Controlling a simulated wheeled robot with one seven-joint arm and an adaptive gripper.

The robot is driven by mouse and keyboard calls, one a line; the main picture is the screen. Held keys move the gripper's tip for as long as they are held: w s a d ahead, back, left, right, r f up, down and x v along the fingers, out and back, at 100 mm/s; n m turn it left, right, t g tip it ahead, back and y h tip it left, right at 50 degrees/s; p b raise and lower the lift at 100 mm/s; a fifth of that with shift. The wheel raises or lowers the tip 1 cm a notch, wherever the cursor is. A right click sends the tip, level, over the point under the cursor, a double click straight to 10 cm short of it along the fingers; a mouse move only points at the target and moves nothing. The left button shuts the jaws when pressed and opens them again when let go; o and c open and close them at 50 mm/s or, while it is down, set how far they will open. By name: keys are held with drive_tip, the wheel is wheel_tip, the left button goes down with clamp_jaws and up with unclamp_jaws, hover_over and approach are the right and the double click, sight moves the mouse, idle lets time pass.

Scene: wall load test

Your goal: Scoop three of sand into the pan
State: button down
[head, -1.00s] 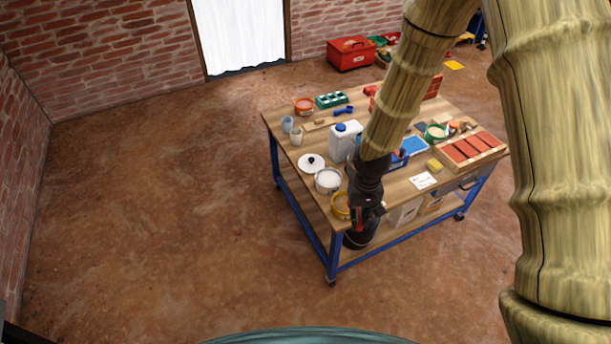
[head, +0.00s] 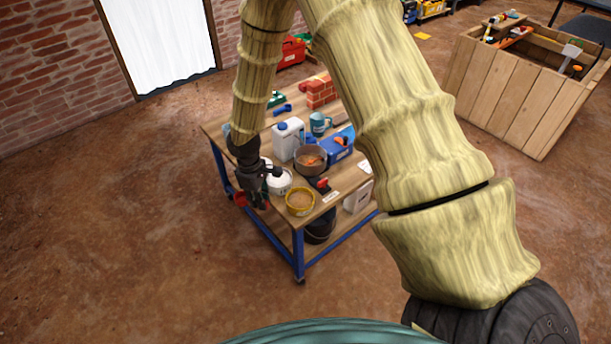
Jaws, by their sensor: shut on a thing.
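My gripper (head: 258,196) points down at the table's left front edge, beside the white pot. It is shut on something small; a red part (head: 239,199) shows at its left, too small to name. A yellow-rimmed tub (head: 300,205) with tan, sand-like content stands at the front corner, right of my gripper. A round brown-grey pan (head: 310,160) stands farther back, with an orange item in it. The white pot (head: 280,183) stands between my gripper and the pan, partly hidden by my gripper.
A red and black item (head: 320,185) lies behind the tub. A wooden crate (head: 505,95) stands right. Floor at left is clear.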

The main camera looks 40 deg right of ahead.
drive_tip(key=w+d+f+n+h+b, duration=0.1)
drive_tip(key=w+d+f+n, duration=0.1)
drive_tip(key=d+n, duration=0.5)
drive_tip(key=w+d+f+n+t+h+b, duration=0.1)
drive_tip(key=d+f+n, duration=0.4)
drive_tip(key=d, duration=0.9)
drive_tip(key=shift+w+d+n+b, duration=0.2)
drive_tip(key=shift+w+n+b, duration=0.45)
drive_tip(key=shift+w+n, duration=0.4)
drive_tip(key=shift+w+a+f+b, duration=0.15)
drive_tip(key=shift+f+b, duration=0.1)
drive_tip(key=shift+b, duration=0.7)
drive_tip(key=h+b, duration=0.1)
drive_tip(key=b, duration=0.4)
drive_tip(key=a+f+t+h+b, duration=0.1)
drive_tip(key=b, duration=0.4)
drive_tip(key=shift+s+h+b, duration=0.2)
drive_tip(key=shift+h+b, duration=0.1)
drive_tip(key=shift+b, duration=0.05)
drive_tip(key=shift+f, duration=0.1)
drive_tip(key=shift+f+b, duration=0.7)
drive_tip(key=shift+f, duration=1.1)
